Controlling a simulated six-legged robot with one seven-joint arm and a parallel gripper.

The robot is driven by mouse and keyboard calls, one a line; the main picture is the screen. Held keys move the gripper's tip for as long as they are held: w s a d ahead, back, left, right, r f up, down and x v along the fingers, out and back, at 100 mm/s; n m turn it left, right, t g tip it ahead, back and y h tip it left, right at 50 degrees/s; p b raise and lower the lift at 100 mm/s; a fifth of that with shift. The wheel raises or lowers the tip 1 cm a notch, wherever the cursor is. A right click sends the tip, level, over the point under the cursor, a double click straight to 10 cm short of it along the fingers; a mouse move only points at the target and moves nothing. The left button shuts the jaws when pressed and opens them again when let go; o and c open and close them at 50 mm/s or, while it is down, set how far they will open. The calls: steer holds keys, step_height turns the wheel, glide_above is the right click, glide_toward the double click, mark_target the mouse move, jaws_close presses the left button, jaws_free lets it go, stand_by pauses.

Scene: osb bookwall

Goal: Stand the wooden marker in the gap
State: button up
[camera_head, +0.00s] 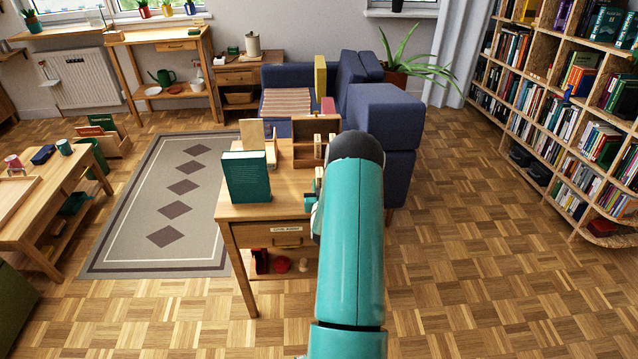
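A pale upright wooden piece (252,134) stands on the small desk behind a teal book; it may be the marker, but I cannot tell for sure. An open wooden box or rack (304,152) stands on the desk to its right, partly hidden by my arm. I cannot clearly make out the gap. The teal book (246,177) stands upright near the desk's front left. My teal arm reaches up over the desk's right side. My gripper's fingers are hidden behind the arm, and only a small teal and dark part shows at its left edge.
The desk (286,208) has a labelled drawer and a lower shelf with red items. A blue sofa (383,110) is close behind on the right. A tall bookcase (560,130) lines the right wall. A low table (45,200) stands left beyond the rug (205,245). The right floor is clear.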

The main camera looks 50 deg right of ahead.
jaws_close()
steer(key=shift+r, duration=0.25)
steer(key=shift+v, duration=4.25)
steer(key=shift+s+a, duration=0.1)
steer(key=shift+a, duration=0.05)
